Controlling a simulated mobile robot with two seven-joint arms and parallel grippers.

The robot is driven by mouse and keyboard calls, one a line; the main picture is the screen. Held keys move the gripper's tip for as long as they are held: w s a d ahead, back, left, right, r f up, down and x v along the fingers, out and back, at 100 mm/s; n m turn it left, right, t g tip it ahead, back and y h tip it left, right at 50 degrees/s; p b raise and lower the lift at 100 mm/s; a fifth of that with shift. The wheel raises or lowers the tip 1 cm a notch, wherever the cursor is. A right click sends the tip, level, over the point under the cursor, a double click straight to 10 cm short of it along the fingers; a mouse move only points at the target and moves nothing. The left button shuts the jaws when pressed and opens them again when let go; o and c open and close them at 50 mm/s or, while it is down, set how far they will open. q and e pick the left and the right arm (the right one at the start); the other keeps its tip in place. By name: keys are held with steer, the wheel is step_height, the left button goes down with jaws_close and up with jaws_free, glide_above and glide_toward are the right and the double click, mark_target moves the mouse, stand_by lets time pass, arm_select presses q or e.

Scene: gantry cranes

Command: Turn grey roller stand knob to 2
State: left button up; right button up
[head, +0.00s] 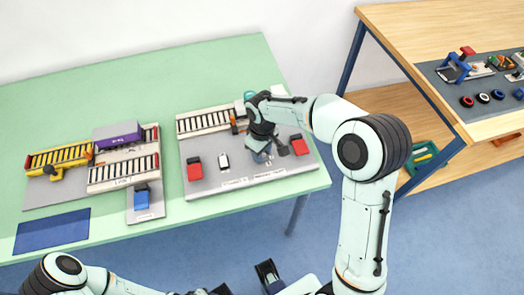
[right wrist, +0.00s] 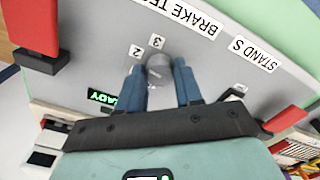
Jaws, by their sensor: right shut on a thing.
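The grey knob (right wrist: 160,68) sits between the two blue fingers of my right gripper (right wrist: 161,86) in the right wrist view, and the gripper is shut on it. Labels "2" (right wrist: 135,51) and "3" (right wrist: 155,41) are beside the knob; its pointer direction is not clear. In the head view my right gripper (head: 262,154) reaches down over the grey roller stand (head: 232,181) and hides the knob. My left arm is at the bottom left, and its gripper is too cut off to read.
The stand carries a red block (head: 194,169) on its left and another red block (head: 299,145) on its right. A purple block (head: 118,134) rests by the rollers on the left. A blue mat (head: 52,231) lies at the table's front left. A wooden bench (head: 430,22) stands at right.

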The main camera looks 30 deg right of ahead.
steer(key=o, duration=1)
steer(key=shift+o, duration=0.2)
steer(key=shift+r, duration=0.15)
step_height(320, 180, up, 13)
steer(key=p, duration=0.1)
steer(key=shift+p, duration=0.35)
